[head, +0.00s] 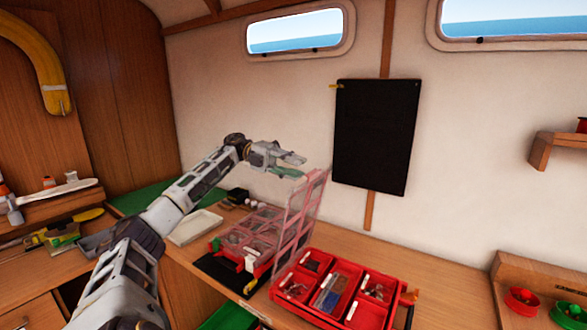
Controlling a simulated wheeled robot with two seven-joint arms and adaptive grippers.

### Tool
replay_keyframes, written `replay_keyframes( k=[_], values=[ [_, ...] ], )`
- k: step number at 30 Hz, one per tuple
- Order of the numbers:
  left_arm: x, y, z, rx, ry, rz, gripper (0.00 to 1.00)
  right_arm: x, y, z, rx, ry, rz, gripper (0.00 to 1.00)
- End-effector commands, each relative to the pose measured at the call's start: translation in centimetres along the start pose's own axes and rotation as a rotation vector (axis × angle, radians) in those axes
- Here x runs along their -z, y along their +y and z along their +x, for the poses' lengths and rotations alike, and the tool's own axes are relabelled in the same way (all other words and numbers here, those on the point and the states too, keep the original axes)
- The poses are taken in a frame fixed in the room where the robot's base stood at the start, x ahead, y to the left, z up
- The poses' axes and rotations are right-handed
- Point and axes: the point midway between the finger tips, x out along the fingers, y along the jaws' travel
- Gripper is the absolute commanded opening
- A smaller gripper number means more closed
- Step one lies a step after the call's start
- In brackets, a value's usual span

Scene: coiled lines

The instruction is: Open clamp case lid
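The clamp case (244,243) is a red-edged box with clear compartments, on the wooden bench near the middle. A clear, pink-framed lid panel (304,225) stands nearly upright along its right side. My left gripper (294,166) is just left of the panel's top edge, above the case. Its fingers look apart, with a green strip on the lower one, and I see nothing held between them. I cannot tell whether it touches the panel. My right gripper is not in view.
An open red tray (345,291) of small parts sits in front right of the case. A white tray (195,227) lies to its left. A black board (375,137) hangs on the wall behind.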

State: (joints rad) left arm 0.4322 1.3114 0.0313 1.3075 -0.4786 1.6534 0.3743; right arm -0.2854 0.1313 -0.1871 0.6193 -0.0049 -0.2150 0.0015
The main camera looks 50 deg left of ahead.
Motion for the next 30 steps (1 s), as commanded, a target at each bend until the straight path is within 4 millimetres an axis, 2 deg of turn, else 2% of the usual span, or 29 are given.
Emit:
replay_keyframes(
  k=[14, 30],
  values=[
    [-0.1, -0.2, -0.8, 0.002, -0.003, 0.002, 0.27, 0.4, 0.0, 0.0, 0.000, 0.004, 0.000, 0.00],
    [-0.1, -0.1, -4.9, 0.001, -0.003, 0.002, 0.27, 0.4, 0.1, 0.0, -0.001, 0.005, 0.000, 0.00]
  ],
)
